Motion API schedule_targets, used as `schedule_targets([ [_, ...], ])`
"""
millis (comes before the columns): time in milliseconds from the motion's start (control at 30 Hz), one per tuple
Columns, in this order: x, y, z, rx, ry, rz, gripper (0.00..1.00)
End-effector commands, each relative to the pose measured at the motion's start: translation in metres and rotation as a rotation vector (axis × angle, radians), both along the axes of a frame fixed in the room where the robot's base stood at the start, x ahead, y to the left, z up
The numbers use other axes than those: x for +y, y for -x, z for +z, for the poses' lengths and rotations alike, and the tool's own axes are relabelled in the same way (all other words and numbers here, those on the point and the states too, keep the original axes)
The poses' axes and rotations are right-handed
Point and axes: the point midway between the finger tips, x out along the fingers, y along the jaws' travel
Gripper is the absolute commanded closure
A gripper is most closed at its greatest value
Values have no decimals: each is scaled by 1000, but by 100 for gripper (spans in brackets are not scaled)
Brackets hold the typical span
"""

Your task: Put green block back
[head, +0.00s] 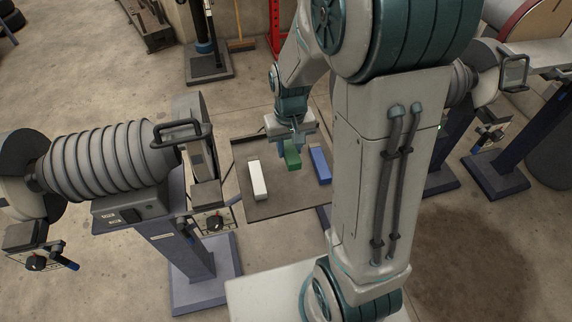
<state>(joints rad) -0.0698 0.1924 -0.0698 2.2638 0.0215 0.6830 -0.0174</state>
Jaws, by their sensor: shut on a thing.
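The green block (292,155) is held upright or nearly so in my gripper (291,143), over the dark tray-like board in the middle of the head view. My gripper is shut on its upper part. I cannot tell whether the block's lower end touches the board (285,201). A white block (258,180) lies on the board to the left of the green block. A blue block (319,165) lies on the board to the right, partly beside my arm.
A grey machine with a ribbed bellows (115,157) and a handle stands left of the board. Another similar machine (461,82) stands at right behind my arm. Concrete floor (130,75) is open at the back left. My arm hides the board's right side.

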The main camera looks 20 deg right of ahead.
Motion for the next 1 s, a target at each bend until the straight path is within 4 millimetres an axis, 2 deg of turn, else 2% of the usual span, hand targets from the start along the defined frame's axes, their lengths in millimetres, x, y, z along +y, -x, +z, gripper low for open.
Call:
schedule_targets([
  [233,-2,1,-42,6,1,-8,92],
  [467,-2,1,-61,4,0,-5,92],
  [700,-1,1,-91,4,1,-4,92],
  [1000,-1,0,-96,0,0,-2,92],
])
